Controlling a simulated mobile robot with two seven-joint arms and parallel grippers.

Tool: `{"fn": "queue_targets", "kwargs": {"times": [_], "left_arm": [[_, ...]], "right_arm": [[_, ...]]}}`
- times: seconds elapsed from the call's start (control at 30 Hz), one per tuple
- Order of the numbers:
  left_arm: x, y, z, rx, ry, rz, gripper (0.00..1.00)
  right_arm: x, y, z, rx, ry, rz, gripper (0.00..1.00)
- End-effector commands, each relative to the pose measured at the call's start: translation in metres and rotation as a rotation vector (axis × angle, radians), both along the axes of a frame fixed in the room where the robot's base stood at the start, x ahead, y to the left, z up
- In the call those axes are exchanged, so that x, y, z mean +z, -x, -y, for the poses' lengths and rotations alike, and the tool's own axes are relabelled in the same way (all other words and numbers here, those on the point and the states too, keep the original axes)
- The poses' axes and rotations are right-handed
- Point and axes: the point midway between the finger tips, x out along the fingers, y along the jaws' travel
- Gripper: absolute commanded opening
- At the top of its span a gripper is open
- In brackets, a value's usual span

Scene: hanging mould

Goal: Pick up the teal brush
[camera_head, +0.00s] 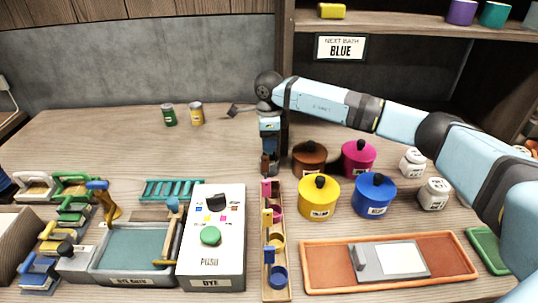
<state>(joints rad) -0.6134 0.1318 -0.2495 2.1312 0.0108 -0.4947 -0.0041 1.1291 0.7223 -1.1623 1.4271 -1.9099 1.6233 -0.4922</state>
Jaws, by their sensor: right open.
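I cannot make out a teal brush for certain. A tool with a small teal-blue block and a wooden handle (166,240) rests at the right side of the grey vat (100,262); whether it is the brush I cannot tell. My right gripper (269,168) points down at the far end of the narrow wooden tray (268,297), which holds pink, yellow and blue scoops. The gripper is open, and I see nothing held in it. Its fingers are small and partly lost against the dark wrist. My left gripper is out of view.
Brown, pink, yellow (319,195) and blue (374,194) lidded pots stand to the right of my right gripper. An orange tray (450,262) lies in front. The back left table is mostly clear.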

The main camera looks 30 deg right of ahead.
Motion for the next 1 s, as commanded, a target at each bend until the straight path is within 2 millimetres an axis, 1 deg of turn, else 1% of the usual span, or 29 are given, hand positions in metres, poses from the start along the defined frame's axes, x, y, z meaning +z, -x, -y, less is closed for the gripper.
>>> {"fn": "queue_targets", "kwargs": {"times": [0.03, 0.07, 0.1, 0.17, 0.2, 0.23, 0.53, 0.67, 0.77, 0.87, 1.0], "left_arm": [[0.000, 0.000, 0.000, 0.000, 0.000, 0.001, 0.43], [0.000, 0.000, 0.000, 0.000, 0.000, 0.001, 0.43], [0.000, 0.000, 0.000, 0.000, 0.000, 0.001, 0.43], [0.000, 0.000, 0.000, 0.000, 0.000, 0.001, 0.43], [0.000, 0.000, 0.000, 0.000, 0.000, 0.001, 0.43], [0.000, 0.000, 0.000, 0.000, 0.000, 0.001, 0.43], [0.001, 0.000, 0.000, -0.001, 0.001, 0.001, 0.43], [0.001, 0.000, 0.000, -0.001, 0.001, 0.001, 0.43], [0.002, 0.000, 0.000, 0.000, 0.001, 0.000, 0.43], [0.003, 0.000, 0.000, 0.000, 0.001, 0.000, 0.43], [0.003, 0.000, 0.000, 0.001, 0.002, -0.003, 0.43]], "right_arm": [[0.000, 0.000, 0.000, 0.000, 0.000, 0.000, 0.45], [0.000, 0.000, 0.000, 0.000, 0.000, 0.000, 0.38], [0.000, 0.000, 0.000, 0.000, 0.000, 0.000, 0.28], [0.000, 0.000, 0.000, 0.001, 0.000, 0.000, 0.15], [0.000, 0.000, 0.000, 0.001, 0.000, 0.000, 0.05], [0.000, 0.000, 0.000, 0.001, 0.000, 0.000, 0.00], [0.001, 0.000, 0.000, 0.001, 0.000, 0.000, 0.00], [0.006, 0.000, 0.000, 0.001, -0.001, 0.000, 0.00], [0.015, 0.000, 0.000, 0.001, -0.001, 0.000, 0.00], [0.029, 0.000, 0.000, 0.001, 0.000, 0.002, 0.00], [0.056, -0.001, 0.000, 0.001, -0.001, 0.003, 0.00]]}}
